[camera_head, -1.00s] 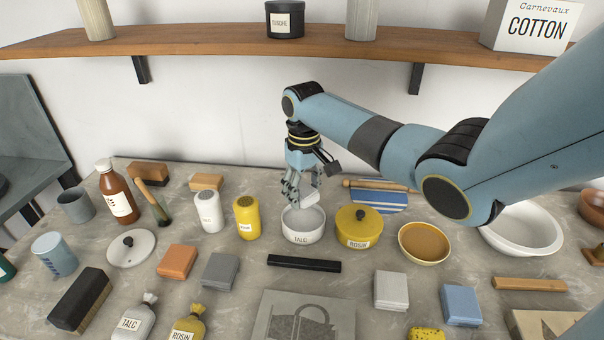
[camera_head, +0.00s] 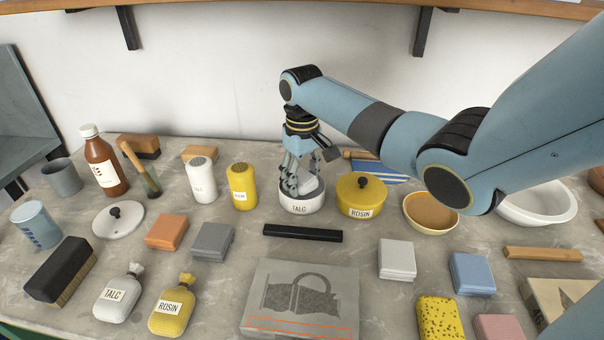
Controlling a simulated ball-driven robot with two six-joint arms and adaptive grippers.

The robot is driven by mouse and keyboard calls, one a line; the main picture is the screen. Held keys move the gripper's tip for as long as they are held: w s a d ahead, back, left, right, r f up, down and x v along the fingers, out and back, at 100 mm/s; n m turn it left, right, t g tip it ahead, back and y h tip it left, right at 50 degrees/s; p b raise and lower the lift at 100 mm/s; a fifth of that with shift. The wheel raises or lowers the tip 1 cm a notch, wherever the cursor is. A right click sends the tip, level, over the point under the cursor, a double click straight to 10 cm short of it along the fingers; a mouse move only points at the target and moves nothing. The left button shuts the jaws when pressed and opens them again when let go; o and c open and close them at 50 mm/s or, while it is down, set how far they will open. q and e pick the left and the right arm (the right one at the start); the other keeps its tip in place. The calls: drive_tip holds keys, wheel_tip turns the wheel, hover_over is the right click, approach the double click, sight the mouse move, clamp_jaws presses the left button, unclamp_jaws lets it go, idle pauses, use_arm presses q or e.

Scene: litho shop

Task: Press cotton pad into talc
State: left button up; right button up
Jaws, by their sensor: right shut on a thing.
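The talc bowl (camera_head: 301,208) is a white round dish labelled TALC, standing without its lid on the stone counter. My right gripper (camera_head: 300,188) points down at the bowl, its fingertips at the rim or just inside it. It is shut on a white cotton pad (camera_head: 311,187), which shows beside the fingers within the bowl's opening. Whether the pad touches the talc cannot be told, as the fingers and the rim hide its underside. My left gripper is not in view.
A yellow rosin pot (camera_head: 361,197) stands close at the bowl's right. A yellow shaker (camera_head: 242,187) stands at its left. A black bar (camera_head: 303,234) lies in front, before the grey litho stone (camera_head: 300,300). A white lid (camera_head: 118,220) lies at left.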

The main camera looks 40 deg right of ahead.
sight(302, 177)
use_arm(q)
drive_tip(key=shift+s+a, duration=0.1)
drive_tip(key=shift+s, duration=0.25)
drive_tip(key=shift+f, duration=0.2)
use_arm(e)
drive_tip(key=shift+f, duration=0.4)
idle(0.4)
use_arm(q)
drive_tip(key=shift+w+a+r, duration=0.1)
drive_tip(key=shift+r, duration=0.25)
use_arm(e)
drive_tip(key=shift+s+f, duration=0.1)
idle(1.4)
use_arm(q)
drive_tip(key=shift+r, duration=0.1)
use_arm(e)
wheel_tip(302, 177, up, 7)
drive_tip(key=p, duration=0.8)
drive_tip(key=shift+p, duration=0.3)
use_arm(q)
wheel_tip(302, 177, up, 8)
